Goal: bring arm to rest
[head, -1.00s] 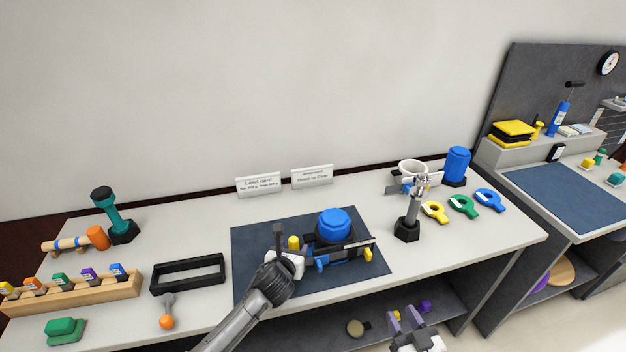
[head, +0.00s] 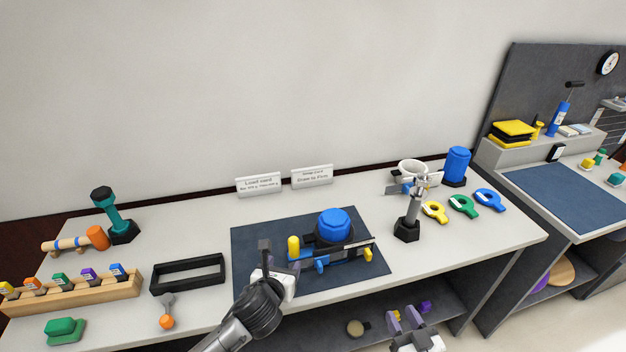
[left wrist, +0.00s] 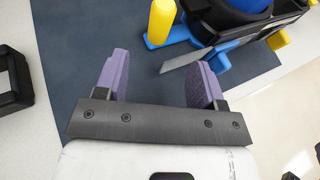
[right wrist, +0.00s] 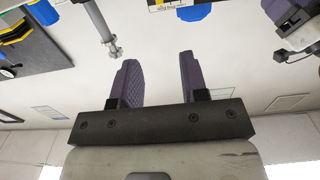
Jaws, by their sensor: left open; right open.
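My left gripper (head: 272,272) is over the left front part of the dark blue mat (head: 255,235), just left of the black device with a blue top (head: 333,222). In the left wrist view its purple fingers (left wrist: 160,78) are apart with nothing between them. The device's yellow post (left wrist: 162,20) stands close beyond them; I cannot tell whether anything touches. My right gripper (head: 408,325) is low in front of the bench, below the bench top in the picture. In the right wrist view its fingers (right wrist: 158,78) are apart and empty.
A black frame (head: 188,272), an orange-tipped tool (head: 167,312) and a wooden rack (head: 75,292) lie to the left. A grey tool in a black stand (head: 408,222) and coloured ring tags (head: 463,207) are to the right. A lower shelf (head: 375,310) holds small items.

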